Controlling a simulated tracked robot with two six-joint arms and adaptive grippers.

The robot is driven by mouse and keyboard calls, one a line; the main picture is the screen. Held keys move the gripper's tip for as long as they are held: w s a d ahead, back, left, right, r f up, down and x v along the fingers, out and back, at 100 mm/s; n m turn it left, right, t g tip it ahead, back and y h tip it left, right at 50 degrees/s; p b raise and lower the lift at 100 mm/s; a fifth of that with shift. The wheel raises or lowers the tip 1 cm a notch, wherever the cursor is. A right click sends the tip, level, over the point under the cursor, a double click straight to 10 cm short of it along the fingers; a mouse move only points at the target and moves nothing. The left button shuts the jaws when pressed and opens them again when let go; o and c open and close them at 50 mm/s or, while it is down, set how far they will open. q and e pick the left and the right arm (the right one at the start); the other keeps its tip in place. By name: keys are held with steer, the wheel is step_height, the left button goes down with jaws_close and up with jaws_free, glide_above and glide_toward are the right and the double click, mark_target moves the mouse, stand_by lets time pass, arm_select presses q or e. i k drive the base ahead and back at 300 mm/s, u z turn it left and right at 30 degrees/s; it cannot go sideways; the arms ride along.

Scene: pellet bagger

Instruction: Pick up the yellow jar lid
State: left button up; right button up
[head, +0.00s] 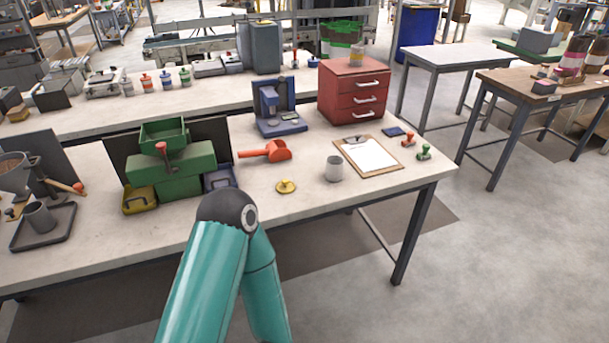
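The yellow jar lid (286,187) lies on the pale bench top near its front edge. It is a small round disc with a knob-like part on top. A grey-white open jar (334,170) stands upright to its right, apart from it. One of my arms rises from the bottom of the head view, its dark elbow joint to the left of the lid. Neither of my grippers is in the picture.
A red scoop (266,151) lies behind the lid. The green pellet bagger (173,172) with a yellow bin (138,200) and a blue-grey bin (219,178) stands to the left. A clipboard (369,155), stamps, a blue device (278,110) and red drawers (353,92) are to the right and behind.

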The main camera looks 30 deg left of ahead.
mark_target(284, 187)
steer(key=u, duration=0.15)
steer(key=i, duration=0.7)
steer(key=u, duration=0.55)
